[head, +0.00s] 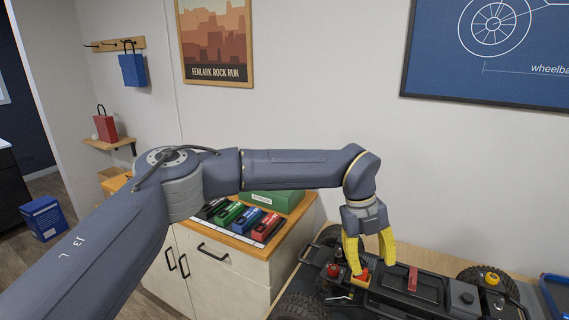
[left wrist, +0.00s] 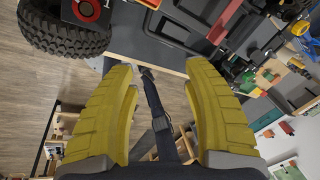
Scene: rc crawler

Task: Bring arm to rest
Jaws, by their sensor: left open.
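My left arm reaches in from the left in the head view, bent at the elbow. Nothing shows between the fingers. In the left wrist view the open fingers (left wrist: 162,85) frame wood floor and a dark strap-like part, with a crawler tyre (left wrist: 62,35) at the upper left. A red and orange part of the crawler (head: 360,277) lies close by the fingertips; I cannot tell whether they touch. My right gripper is not in view.
A cabinet (head: 225,280) with a wooden top holds several coloured blocks (head: 246,219) and a green box (head: 272,201) behind my arm. A blue tray (head: 555,295) is at the right edge. A blue box (head: 44,218) stands on the floor at left.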

